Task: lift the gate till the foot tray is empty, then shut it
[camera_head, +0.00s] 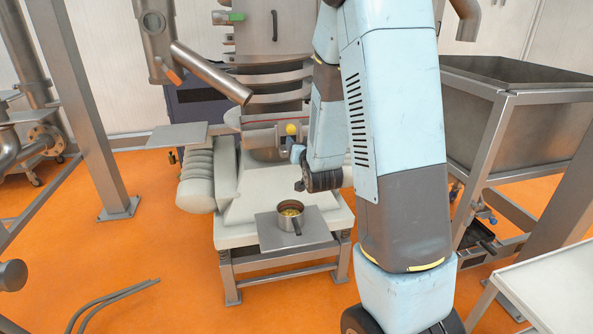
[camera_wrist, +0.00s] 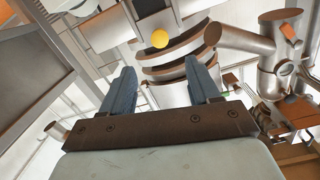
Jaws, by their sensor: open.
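A yellow ball knob (camera_head: 291,129) sits on the front of the grey machine, low in the middle of its body. In the wrist view the yellow knob (camera_wrist: 159,39) lies beyond the gap between my two blue fingers. My gripper (camera_wrist: 163,78) is open, with nothing between the fingers. In the head view my gripper (camera_head: 297,152) is just below and right of the knob, apart from it as far as I can tell. I cannot clearly make out the gate or the foot tray, nor how full the tray is.
A metal pot (camera_head: 290,216) with yellowish contents stands on a square plate in front of the machine. A sloping pipe (camera_head: 212,74) comes down from the left. A big steel hopper (camera_head: 515,115) stands at right. A pale table (camera_head: 548,287) is at lower right.

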